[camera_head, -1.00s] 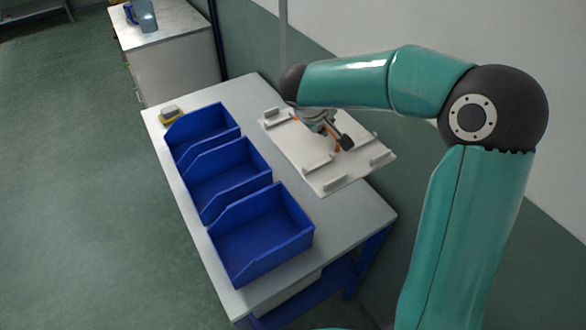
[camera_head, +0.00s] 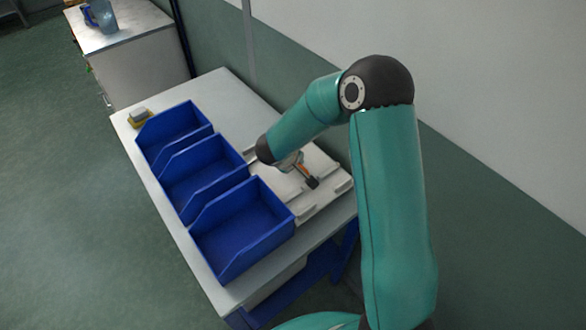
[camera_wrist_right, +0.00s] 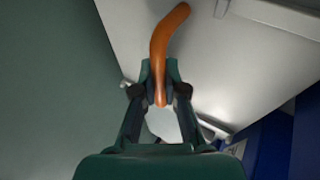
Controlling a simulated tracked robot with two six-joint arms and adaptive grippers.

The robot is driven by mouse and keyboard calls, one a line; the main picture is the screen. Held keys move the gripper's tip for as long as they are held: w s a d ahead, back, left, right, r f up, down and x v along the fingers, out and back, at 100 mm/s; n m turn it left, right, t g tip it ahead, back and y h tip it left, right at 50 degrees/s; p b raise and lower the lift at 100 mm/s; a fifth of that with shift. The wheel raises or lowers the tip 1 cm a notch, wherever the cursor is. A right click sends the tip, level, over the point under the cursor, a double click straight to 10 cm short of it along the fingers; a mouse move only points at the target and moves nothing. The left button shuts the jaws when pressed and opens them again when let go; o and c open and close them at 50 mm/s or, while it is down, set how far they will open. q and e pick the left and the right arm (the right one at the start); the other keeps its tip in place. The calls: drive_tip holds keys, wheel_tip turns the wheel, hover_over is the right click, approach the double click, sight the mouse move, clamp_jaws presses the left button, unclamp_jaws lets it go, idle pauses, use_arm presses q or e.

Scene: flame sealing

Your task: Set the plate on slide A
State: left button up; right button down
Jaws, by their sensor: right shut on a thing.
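My right gripper (camera_head: 303,178) is over the white board (camera_head: 334,184) beside the blue bins. In the wrist view my right gripper (camera_wrist_right: 160,98) is shut on an orange curved piece (camera_wrist_right: 163,45), which sticks out past the fingertips. A little orange also shows at the gripper in the head view. A pale surface lies behind it in the wrist view. The board carries low white raised pieces. I cannot tell which is slide A, nor whether the orange piece is joined to a plate. My arm hides part of the board. My left gripper is not in view.
Blue bins (camera_head: 242,226) stand in a row along the table's left side, close to the board. A small yellow and grey item (camera_head: 141,117) sits at the back left. A cabinet (camera_head: 138,60) with a jug (camera_head: 103,17) stands farther back.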

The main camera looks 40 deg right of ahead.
wheel_tip(320, 180, down, 3)
drive_tip(key=shift+w+r, duration=0.1)
drive_tip(key=shift+r, duration=0.1)
drive_tip(key=c, duration=1.2)
unclamp_jaws()
drive_tip(key=shift+r, duration=0.1)
